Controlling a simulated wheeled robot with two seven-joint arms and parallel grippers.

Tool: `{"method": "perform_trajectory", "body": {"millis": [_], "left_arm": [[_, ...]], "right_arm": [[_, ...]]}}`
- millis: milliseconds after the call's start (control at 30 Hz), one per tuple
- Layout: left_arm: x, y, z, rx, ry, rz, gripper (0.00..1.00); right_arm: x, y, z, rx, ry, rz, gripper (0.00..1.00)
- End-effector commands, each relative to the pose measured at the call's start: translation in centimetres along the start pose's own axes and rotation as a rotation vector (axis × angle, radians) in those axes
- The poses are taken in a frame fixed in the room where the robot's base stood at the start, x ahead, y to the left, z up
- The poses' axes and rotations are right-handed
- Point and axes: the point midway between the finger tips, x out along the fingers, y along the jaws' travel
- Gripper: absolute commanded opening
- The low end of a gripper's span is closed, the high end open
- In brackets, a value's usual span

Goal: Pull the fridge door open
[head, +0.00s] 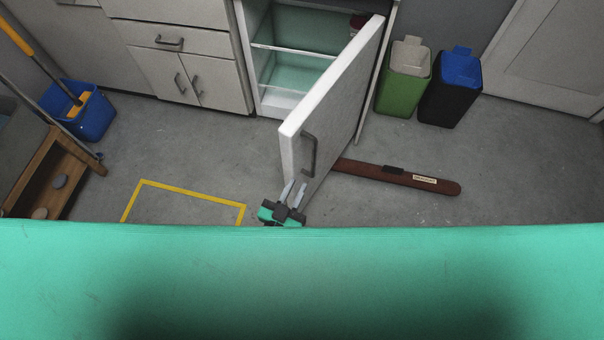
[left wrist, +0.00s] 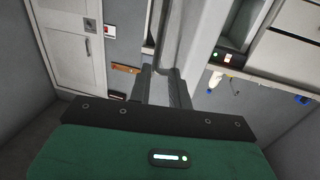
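The white fridge door (head: 340,95) stands wide open, swung out from the fridge (head: 295,45), whose pale green shelves show. A dark grey bar handle (head: 309,153) is on the door's face near its free edge. My left gripper (head: 295,186) is just below and in front of the handle, with its two fingers apart. In the left wrist view, the fingers (left wrist: 161,86) are spread, with the handle (left wrist: 163,45) between or just beyond their tips; I cannot tell whether they touch it. My right gripper is not in view.
A brown plank-like object (head: 395,177) lies on the floor right of the door. Green (head: 402,85) and black-blue (head: 452,90) bins stand at the right. A blue bucket (head: 88,115) and wooden rack (head: 60,170) are at the left. Floor inside the yellow outline (head: 185,206) is clear.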

Motion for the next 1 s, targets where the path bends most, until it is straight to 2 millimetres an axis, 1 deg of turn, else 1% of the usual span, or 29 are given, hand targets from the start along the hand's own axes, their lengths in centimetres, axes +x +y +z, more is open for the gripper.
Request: {"method": "perform_trajectory", "body": {"millis": [33,133,400,433,467,500,533,567,667,700,767,800,900,1000], "left_arm": [[-0.5,0.0,0.1,0.0,-0.001,0.0,0.2],[-1.0,0.0,0.0,0.0,-0.001,0.0,0.2],[-1.1,0.0,0.0,0.0,0.0,0.0,0.2],[-1.1,0.0,0.0,0.0,0.0,0.0,0.18],[-1.1,0.0,0.0,0.0,-0.001,0.0,0.12],[-1.1,-0.1,0.3,0.0,-0.009,0.0,0.04],[-1.2,-0.2,0.8,0.001,-0.022,-0.001,0.0],[-1.3,-0.4,1.5,0.001,-0.044,-0.002,0.0],[-2.0,-1.6,5.8,0.002,-0.178,-0.012,0.0],[-2.7,-2.2,8.2,0.0,-0.251,-0.018,0.0],[-3.9,-3.3,11.8,-0.004,-0.367,-0.03,0.0],[-4.8,-4.0,13.9,-0.007,-0.44,-0.037,0.0],[-7.2,-5.5,18.4,-0.017,-0.598,-0.057,0.0],[-9.6,-6.8,21.9,-0.028,-0.731,-0.075,0.0]], "right_arm": [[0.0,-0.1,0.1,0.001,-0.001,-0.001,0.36],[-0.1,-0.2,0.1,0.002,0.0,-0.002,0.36],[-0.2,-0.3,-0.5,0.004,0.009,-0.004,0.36],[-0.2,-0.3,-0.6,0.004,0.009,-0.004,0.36],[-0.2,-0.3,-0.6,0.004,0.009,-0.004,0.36],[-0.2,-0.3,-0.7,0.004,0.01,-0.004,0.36],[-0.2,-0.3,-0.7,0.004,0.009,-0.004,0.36],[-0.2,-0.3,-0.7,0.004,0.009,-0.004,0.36],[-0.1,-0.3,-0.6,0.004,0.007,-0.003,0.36],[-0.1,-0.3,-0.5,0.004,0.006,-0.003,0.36],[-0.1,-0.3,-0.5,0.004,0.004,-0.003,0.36],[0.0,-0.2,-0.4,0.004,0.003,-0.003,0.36],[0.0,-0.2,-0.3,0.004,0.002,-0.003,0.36],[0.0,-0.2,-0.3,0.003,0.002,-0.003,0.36]]}}
